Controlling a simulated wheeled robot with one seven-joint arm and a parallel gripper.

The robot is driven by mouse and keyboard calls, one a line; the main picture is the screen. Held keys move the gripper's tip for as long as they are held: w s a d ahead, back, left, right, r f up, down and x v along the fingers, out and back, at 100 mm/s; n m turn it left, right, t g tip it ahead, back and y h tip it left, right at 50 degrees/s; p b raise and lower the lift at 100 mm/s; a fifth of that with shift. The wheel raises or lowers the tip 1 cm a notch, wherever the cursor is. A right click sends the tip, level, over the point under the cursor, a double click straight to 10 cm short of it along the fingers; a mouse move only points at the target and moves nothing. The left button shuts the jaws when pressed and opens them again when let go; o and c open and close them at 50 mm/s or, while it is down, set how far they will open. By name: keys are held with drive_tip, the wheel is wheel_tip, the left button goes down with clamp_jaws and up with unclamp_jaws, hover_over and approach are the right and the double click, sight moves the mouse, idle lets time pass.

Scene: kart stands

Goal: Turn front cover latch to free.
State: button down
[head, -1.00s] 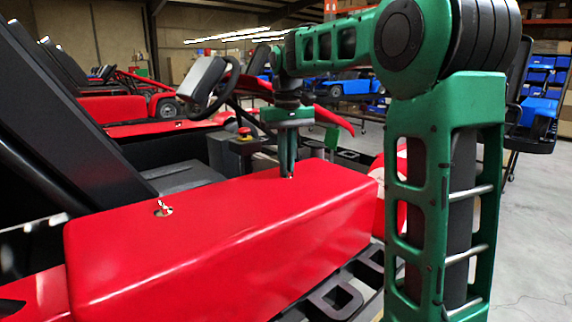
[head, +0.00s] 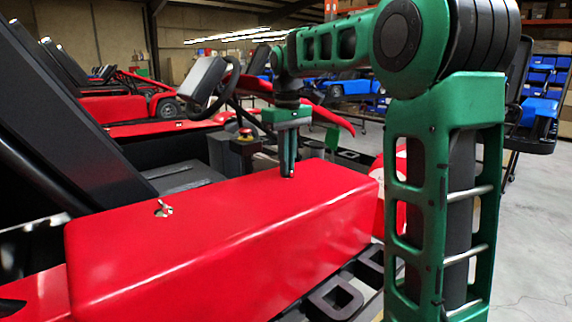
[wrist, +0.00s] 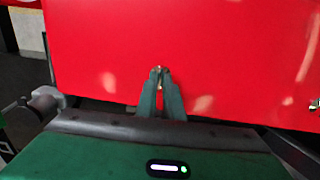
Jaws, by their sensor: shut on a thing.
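The red cover (head: 225,235) is a long smooth box on the side of the kart. A small metal latch (wrist: 159,69) sits on its top, between my fingertips in the wrist view. My gripper (head: 288,175) points down at the far right end of the cover top and is shut on this latch. The fingers hide most of the latch, so its exact angle cannot be told. My gripper also shows in the wrist view (wrist: 160,74). A second metal latch (head: 163,209) stands free near the left end of the cover top; its edge shows at the right of the wrist view (wrist: 315,105).
A black post with a red button (head: 245,134) stands just behind the cover, close to my gripper. A black frame rail (head: 335,298) runs along the front. Grey floor is open at the right.

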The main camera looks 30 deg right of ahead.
drive_tip(key=shift+w, duration=0.1)
drive_tip(key=c, duration=1.9)
unclamp_jaws()
drive_tip(key=shift+o, duration=0.2)
wheel_tip(320, 180, up, 11)
drive_tip(key=shift+f, duration=0.15)
